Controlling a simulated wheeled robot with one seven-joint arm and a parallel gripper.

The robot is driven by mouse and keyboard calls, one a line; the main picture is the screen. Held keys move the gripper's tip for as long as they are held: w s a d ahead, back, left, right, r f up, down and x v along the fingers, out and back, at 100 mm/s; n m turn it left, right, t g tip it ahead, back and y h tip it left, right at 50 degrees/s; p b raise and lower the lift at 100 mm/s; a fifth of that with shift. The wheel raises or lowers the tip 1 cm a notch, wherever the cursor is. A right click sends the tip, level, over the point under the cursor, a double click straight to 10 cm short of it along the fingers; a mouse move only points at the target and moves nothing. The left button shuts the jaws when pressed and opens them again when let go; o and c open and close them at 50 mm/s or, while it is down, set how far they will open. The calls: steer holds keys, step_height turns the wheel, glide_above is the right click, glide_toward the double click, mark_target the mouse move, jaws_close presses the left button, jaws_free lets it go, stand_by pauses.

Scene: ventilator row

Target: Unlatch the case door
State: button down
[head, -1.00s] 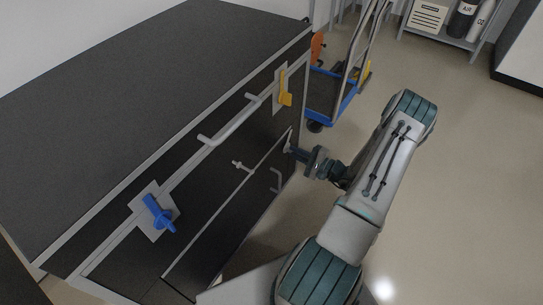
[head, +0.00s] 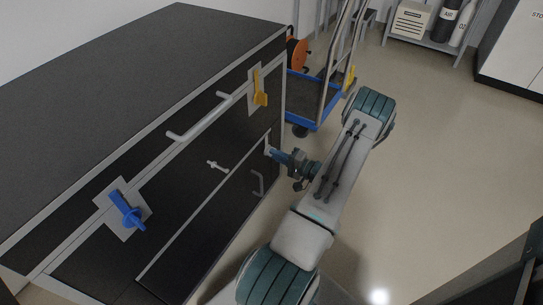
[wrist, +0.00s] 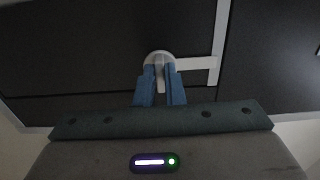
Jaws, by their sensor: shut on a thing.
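The case (head: 150,215) is a dark cabinet with light grey trim. My gripper (head: 272,153) is at the right end of its front, low on the door side. In the wrist view my gripper's blue fingers (wrist: 160,92) are shut on a small light grey latch (wrist: 159,60). The latch has a round hub, with a tab running down between the fingers. A grey bar runs from beside it to the right, to a grey edge strip (wrist: 221,35). In the head view the latch is mostly hidden by my gripper.
The case front also carries a blue lever (head: 127,210), a yellow lever (head: 260,90), a long grey bar handle (head: 200,120), a small white T-handle (head: 217,166) and a grey pull (head: 258,183). A blue cart (head: 318,115) stands behind. Open floor lies at the right.

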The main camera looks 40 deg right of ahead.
steer(key=shift+w+d+r, duration=0.1)
steer(key=shift+w+d, duration=0.05)
steer(key=c, duration=1.5)
jaws_free()
steer(key=p+v, duration=0.3)
steer(key=v, duration=1.1)
